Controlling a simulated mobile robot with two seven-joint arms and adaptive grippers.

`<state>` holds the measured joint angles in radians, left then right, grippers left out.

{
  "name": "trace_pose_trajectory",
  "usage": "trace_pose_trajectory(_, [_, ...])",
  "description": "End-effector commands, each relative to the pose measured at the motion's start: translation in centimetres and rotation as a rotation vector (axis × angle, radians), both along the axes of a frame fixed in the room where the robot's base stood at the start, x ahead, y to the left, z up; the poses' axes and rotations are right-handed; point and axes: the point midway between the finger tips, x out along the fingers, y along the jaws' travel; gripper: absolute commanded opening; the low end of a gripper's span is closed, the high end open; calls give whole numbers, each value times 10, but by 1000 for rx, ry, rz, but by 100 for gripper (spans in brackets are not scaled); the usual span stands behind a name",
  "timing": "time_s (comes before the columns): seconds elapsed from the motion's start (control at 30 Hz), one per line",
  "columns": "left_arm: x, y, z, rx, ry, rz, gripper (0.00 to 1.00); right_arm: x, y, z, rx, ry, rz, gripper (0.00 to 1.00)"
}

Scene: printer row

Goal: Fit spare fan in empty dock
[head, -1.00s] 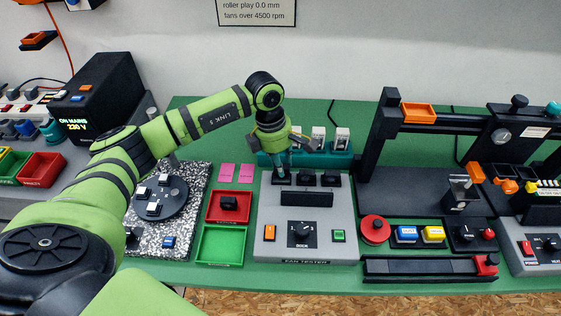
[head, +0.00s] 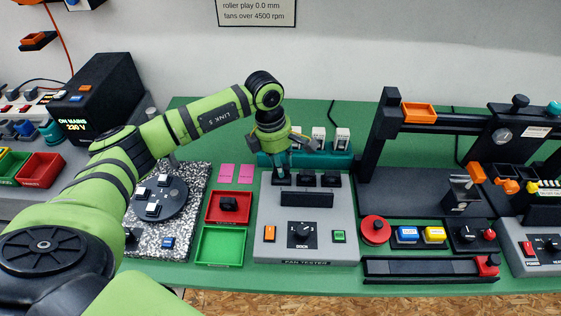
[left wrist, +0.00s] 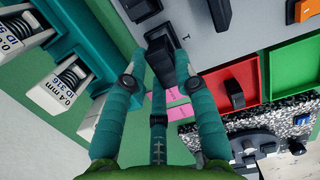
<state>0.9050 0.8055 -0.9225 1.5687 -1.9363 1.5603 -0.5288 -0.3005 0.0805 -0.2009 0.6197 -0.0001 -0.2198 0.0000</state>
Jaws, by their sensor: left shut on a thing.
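My left gripper (head: 283,170) is at the left end of the dock row on the grey fan tester (head: 275,210). In the left wrist view its teal fingers (left wrist: 161,62) are shut on a black fan (left wrist: 160,48), at the dock marked 1. The fingers partly hide how far the fan sits in that dock. The other two docks show black blocks (head: 307,180) and (head: 331,180). Another black fan (head: 228,204) lies in the red tray (head: 212,217). It also shows in the left wrist view (left wrist: 235,95). My right gripper is not in view.
The green tray (head: 220,260) in front of the red one is empty. A teal rack (head: 345,157) with several white cartridges stands just behind the tester. A speckled slab (head: 195,190) lies to the left, a red button (head: 375,228) to the right.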

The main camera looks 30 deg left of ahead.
Motion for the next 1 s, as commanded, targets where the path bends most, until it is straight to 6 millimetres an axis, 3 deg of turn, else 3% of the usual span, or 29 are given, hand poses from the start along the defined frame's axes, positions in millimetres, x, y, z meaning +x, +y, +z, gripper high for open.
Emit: trace_pose_trajectory(1.0, [0, 0, -18, 0, 0, 0, 6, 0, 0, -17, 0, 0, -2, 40])
